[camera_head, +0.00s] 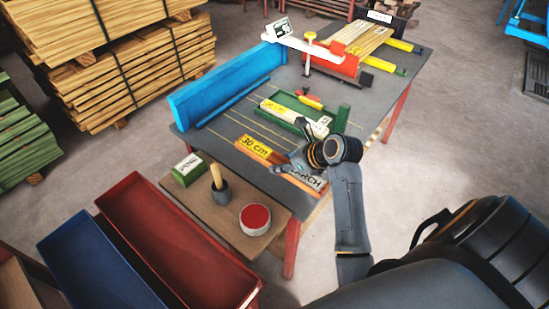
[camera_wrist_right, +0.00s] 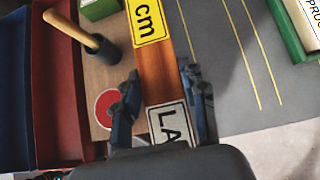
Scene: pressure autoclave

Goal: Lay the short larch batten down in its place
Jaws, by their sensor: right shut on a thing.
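The short larch batten (camera_head: 290,178) is orange-brown, with a yellow "30 cm" label (camera_head: 255,147) and a white label reading "LARCH" (camera_head: 311,180). It is at the near edge of the grey table (camera_head: 225,125); I cannot tell whether it rests on the top or is just above it. My right gripper (camera_head: 303,163) is around the batten near its LARCH end. In the right wrist view the fingers of the gripper (camera_wrist_right: 165,100) are on both sides of the batten (camera_wrist_right: 160,72), shut on it. My left gripper is not in view.
Yellow lines mark the table. A blue fence (camera_head: 225,85) stands along its left side. A green holder (camera_head: 340,119) with a pale batten (camera_head: 290,112) lies beyond. A side shelf (camera_head: 170,188) bears a cup (camera_head: 220,193) and a red-topped round tin (camera_head: 255,217). Red (camera_head: 130,190) and blue bins stand left.

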